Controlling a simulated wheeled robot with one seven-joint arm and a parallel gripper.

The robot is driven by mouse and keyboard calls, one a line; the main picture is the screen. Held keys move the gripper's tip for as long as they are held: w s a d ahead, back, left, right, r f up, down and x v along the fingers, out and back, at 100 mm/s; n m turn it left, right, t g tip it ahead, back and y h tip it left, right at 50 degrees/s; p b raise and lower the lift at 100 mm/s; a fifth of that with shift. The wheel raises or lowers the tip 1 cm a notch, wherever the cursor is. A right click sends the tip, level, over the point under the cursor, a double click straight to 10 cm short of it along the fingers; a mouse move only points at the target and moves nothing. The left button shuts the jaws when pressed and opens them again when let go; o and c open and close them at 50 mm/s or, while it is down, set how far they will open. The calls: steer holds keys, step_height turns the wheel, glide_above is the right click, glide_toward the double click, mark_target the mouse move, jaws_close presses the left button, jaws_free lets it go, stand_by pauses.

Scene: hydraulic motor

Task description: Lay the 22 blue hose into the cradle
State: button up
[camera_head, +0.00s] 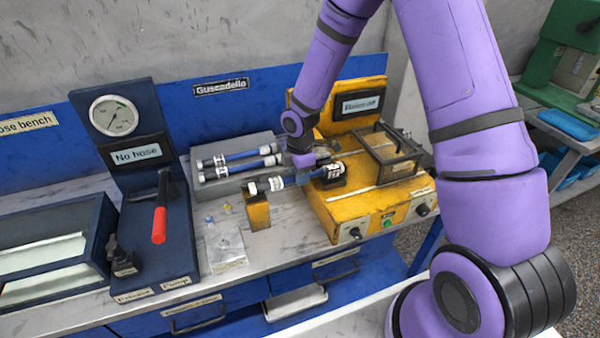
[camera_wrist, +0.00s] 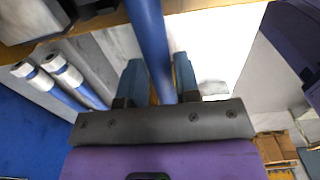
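A blue hose (camera_head: 290,182) with white-banded ends lies between the fingers of my gripper (camera_head: 287,178). In the wrist view the same hose (camera_wrist: 146,40) runs between the two fingers (camera_wrist: 163,75), which look closed on it. Its left end is by the top of a small yellow post (camera_head: 257,213). Its right end is by a dark block on the yellow machine (camera_head: 335,212). I cannot tell whether it touches either. Two more blue hoses (camera_head: 240,161) lie on a grey block (camera_head: 205,190); the wrist view shows them at left (camera_wrist: 62,82). The size labels are unreadable.
A gauge stand (camera_head: 165,215) reading "No hose" and with a red-handled lever (camera_head: 160,225) stands at the left. A dark frame (camera_head: 390,150) is on the machine's right side. Small bits (camera_head: 227,207) and a clear sheet (camera_head: 226,250) lie on the bench left of the post.

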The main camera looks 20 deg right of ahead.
steer(key=o, duration=0.3)
steer(key=shift+o, duration=0.2)
steer(key=shift+r, duration=0.1)
step_height(320, 180, up, 11)
steer(key=shift+f, duration=0.2)
stand_by(0.4)
